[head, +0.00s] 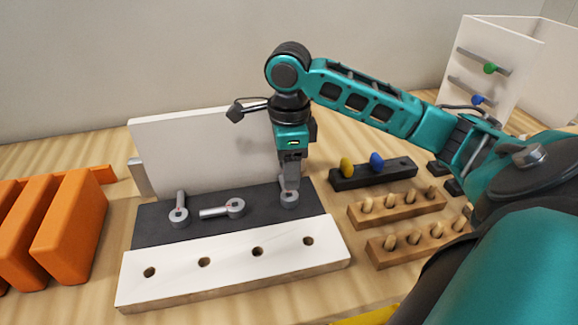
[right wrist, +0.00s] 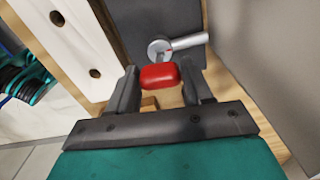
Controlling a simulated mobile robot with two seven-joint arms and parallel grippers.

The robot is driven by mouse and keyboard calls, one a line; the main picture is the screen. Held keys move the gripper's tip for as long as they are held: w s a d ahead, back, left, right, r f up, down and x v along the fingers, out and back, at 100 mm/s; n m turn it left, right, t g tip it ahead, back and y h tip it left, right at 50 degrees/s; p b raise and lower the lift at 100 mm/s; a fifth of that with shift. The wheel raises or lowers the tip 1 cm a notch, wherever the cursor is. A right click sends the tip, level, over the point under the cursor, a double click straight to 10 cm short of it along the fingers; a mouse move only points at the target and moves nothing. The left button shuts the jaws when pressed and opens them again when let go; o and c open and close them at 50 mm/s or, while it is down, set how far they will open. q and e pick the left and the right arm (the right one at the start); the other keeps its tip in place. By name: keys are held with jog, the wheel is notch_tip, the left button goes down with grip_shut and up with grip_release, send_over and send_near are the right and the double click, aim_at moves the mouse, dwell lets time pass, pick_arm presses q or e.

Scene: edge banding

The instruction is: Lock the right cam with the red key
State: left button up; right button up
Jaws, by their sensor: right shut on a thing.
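My right gripper (head: 289,178) points down over the right cam (head: 289,200) on the dark strip of the board. In the right wrist view the gripper (right wrist: 160,90) is shut on the red key (right wrist: 160,76). A grey cam (right wrist: 160,48), which looks like the right one, shows just beyond the key, its lever pointing right in that view. Whether the key touches it I cannot tell. The middle cam (head: 235,207) has its lever to the left, and the left cam (head: 179,215) has its lever toward the back panel. My left gripper is out of view.
A black holder (head: 345,182) carries a yellow key (head: 347,167) and a blue key (head: 376,160). Wooden peg blocks (head: 415,211) stand to the right. A white upright panel (head: 195,150) rises behind the cams. Orange stands (head: 70,215) are at left.

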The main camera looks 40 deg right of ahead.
jog(key=shift+r, duration=1.3)
jog(key=shift+w+a+f+n, duration=0.2)
jog(key=shift+a+n, duration=0.35)
jog(key=shift+n, duration=0.45)
jog(key=a+f+n, duration=0.1)
jog(key=a+n, duration=0.2)
jog(key=n, duration=0.3)
jog(key=w+a+n, duration=0.1)
jog(key=a+n, duration=0.3)
jog(key=n, duration=0.3)
jog(key=w+a+f+n, duration=0.1)
jog(key=a+n, duration=0.3)
jog(key=n, duration=0.2)
jog(key=shift+a+f+n, duration=0.2)
jog(key=shift+f+n, duration=0.15)
jog(key=shift+n, duration=0.05)
jog(key=shift+a+f+n, duration=0.1)
jog(key=shift+a+n, duration=0.35)
jog(key=shift+n, duration=0.35)
jog(key=shift+a+n, duration=0.4)
jog(key=shift+n, duration=0.4)
